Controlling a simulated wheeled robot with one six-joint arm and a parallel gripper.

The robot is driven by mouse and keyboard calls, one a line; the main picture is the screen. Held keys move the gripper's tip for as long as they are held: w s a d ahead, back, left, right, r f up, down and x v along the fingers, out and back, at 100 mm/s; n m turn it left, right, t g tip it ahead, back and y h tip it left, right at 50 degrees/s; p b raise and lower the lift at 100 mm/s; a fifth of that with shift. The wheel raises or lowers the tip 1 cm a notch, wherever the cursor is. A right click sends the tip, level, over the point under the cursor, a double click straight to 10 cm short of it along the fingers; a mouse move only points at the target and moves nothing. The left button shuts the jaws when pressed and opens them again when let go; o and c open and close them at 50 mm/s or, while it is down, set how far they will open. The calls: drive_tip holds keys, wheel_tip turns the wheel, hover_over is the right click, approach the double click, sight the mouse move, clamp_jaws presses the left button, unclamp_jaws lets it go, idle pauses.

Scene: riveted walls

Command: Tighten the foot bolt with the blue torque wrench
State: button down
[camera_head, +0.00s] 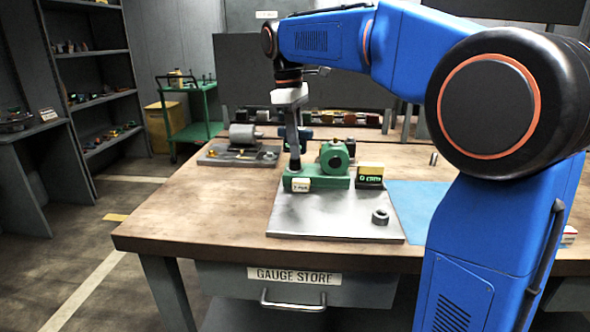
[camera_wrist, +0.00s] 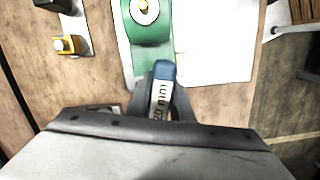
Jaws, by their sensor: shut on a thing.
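My gripper (camera_head: 294,148) points straight down over the left end of a green machine (camera_head: 334,158) with a round body and a flat foot. In the wrist view, my gripper (camera_wrist: 163,108) is shut on a tool with a blue end and a white label (camera_wrist: 164,72), seemingly the blue torque wrench. The wrench lies over the near end of the green foot (camera_wrist: 139,66). The foot bolt is not visible; my gripper and the wrench cover that spot. I cannot tell whether the wrench touches the bolt.
The machine stands on a grey metal plate (camera_head: 330,220) on a wooden bench (camera_head: 180,215). A small readout box (camera_head: 369,175) is right of it, and a metal nut (camera_head: 380,217) lies at the plate's front right. A grey fixture (camera_head: 240,153) stands behind left. The bench's left front is clear.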

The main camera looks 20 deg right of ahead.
drive_tip(key=shift+m, duration=0.7)
drive_tip(key=shift+m, duration=1.2)
drive_tip(key=shift+a+m+y, duration=0.1)
drive_tip(key=shift+m+y, duration=0.2)
drive_tip(key=shift+m, duration=0.5)
drive_tip(key=shift+s+m, duration=0.1)
drive_tip(key=shift+m, duration=0.3)
drive_tip(key=shift+g, duration=0.3)
drive_tip(key=shift+m, duration=1.2)
